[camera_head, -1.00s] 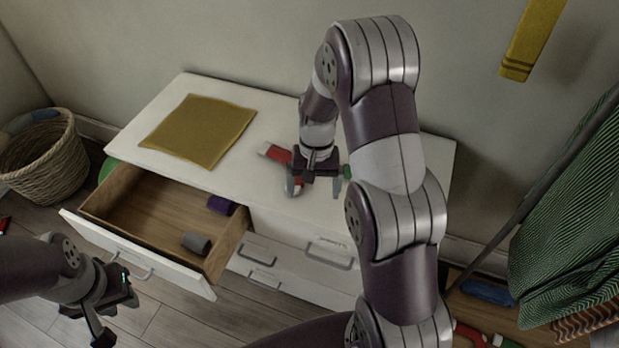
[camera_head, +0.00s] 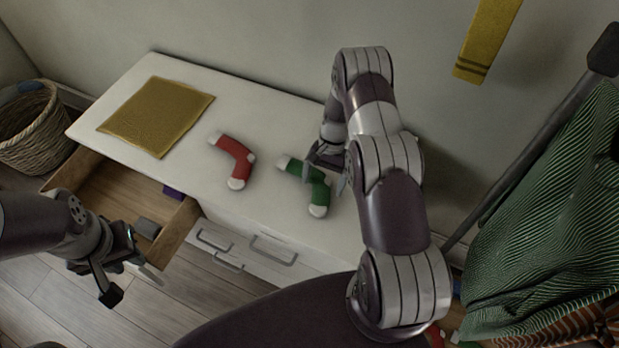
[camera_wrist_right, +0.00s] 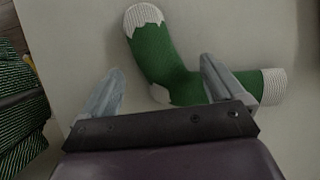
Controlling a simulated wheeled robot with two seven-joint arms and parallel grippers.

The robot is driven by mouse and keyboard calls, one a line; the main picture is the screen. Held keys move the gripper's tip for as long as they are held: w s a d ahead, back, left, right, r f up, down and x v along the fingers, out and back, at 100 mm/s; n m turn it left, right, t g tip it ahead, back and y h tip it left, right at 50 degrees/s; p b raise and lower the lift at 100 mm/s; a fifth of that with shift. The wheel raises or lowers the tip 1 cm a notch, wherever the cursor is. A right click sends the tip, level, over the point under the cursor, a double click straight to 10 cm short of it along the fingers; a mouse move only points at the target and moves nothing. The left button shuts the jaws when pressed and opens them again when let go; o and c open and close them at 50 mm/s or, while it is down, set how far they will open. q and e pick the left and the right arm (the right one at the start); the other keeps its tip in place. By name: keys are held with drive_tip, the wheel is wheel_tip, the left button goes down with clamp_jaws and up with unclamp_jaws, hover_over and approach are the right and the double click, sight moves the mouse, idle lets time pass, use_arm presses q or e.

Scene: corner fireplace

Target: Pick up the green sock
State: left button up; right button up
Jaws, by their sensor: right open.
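The green sock (camera_head: 309,187), with white cuff, heel and toe, lies bent on the white cabinet top. It also shows in the right wrist view (camera_wrist_right: 164,58). My right gripper (camera_head: 326,176) is open over it. In the right wrist view the right gripper's fingers (camera_wrist_right: 160,70) are spread, with part of the sock between them and the right finger overlapping its green fabric. I cannot tell whether they touch. My left gripper (camera_head: 133,283) is apart from the sock, in front of the open drawer, with its fingers spread and nothing between them.
A red sock (camera_head: 235,157) lies left of the green one. A folded mustard cloth (camera_head: 156,116) is at the cabinet's left end. The open drawer (camera_head: 110,193) holds grey and purple items. A wicker basket (camera_head: 40,135) stands left; striped green fabric (camera_head: 545,225) hangs right.

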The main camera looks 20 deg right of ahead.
drive_tip(key=shift+s+f, duration=0.2)
drive_tip(key=shift+f, duration=0.35)
drive_tip(key=shift+a+f, duration=0.2)
drive_tip(key=shift+f, duration=0.1)
drive_tip(key=shift+a, duration=0.15)
drive_tip(key=c, duration=1.1)
drive_tip(key=shift+r, duration=0.15)
drive_tip(key=shift+c, duration=0.2)
